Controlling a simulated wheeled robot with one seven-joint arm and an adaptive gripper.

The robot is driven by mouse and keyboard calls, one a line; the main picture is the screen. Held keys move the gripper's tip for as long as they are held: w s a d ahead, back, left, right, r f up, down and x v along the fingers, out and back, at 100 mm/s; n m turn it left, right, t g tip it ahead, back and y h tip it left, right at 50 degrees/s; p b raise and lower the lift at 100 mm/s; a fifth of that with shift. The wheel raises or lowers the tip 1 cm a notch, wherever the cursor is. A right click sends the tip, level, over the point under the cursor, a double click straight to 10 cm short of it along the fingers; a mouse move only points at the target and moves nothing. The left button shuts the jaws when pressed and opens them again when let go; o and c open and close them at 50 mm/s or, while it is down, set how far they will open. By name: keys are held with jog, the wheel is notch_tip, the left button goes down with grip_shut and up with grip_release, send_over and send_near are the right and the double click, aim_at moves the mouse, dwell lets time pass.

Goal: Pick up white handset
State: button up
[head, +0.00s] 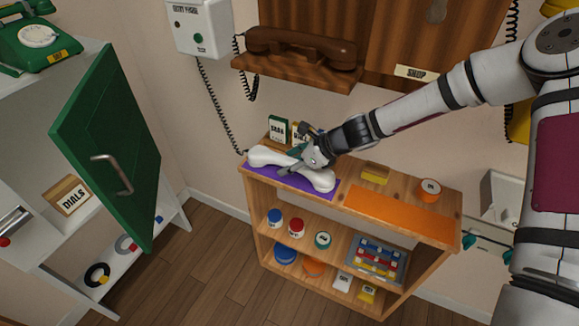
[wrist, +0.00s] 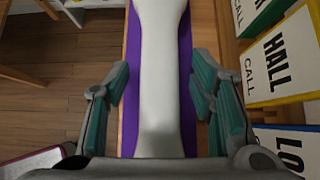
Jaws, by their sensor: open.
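The white handset (head: 270,159) lies on a purple mat (head: 314,192) on top of the wooden shelf unit, at its left end. In the wrist view the handset (wrist: 160,75) runs lengthwise up the middle of the picture, over the purple mat (wrist: 130,110). My gripper (head: 298,162) is at the handset's middle in the head view. In the wrist view my gripper (wrist: 160,92) is open, with one teal-padded finger on each side of the handset. Gaps show between the fingers and the handset. How low the fingertips reach is hard to tell.
Label cards stand right behind the handset, including a HALL card (wrist: 285,55) close to the right finger. An orange mat (head: 400,214) covers the shelf top's right part. A brown handset (head: 300,47) rests on a wall ledge. A green cabinet door (head: 105,145) stands open at left.

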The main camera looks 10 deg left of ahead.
jog(key=shift+a+f, duration=0.25)
jog(key=shift+f, duration=0.05)
jog(key=shift+c, duration=0.2)
grip_shut()
jog(key=shift+r, duration=0.15)
